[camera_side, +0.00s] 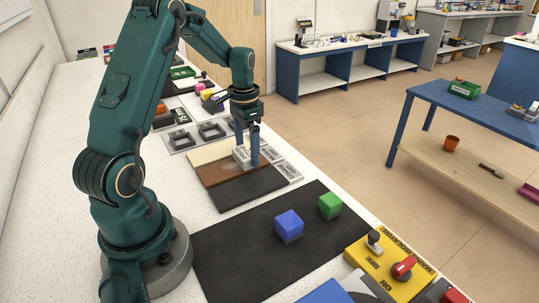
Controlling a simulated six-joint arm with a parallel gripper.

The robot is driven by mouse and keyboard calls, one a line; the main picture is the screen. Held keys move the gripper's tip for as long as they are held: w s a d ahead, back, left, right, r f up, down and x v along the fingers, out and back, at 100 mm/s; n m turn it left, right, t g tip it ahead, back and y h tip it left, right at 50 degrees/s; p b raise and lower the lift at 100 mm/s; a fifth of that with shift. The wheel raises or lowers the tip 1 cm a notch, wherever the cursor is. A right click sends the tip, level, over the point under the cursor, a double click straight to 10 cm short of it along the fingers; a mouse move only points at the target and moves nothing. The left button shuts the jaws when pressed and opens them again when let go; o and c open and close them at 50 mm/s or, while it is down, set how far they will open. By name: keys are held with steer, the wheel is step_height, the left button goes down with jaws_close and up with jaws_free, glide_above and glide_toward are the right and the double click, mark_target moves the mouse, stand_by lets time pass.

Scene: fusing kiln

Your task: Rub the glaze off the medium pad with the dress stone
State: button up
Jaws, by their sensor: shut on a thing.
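My gripper (254,158) points down and is shut on a pale grey block, the dress stone (241,154). The stone is over the brown pad (211,177), towards its right end; I cannot tell whether it touches the surface. The brown pad lies between a cream pad (208,152) and a dark grey pad (237,193), and appears to be the medium one. A paler patch shows on the brown pad beside the stone. My fingers and the stone hide part of the pads.
Printed labels (288,172) line the pads' right ends. A black mat (240,258) in front holds a blue cube (289,226) and a green cube (330,205). A yellow switch box (388,266) stands at the front right. Grey trays (195,136) lie behind the pads.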

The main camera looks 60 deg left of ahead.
steer(key=shift+w, duration=1.05)
steer(key=shift+s, duration=5.25)
steer(key=shift+w, duration=5.25)
steer(key=shift+r, duration=0.1)
step_height(320, 180, up, 7)
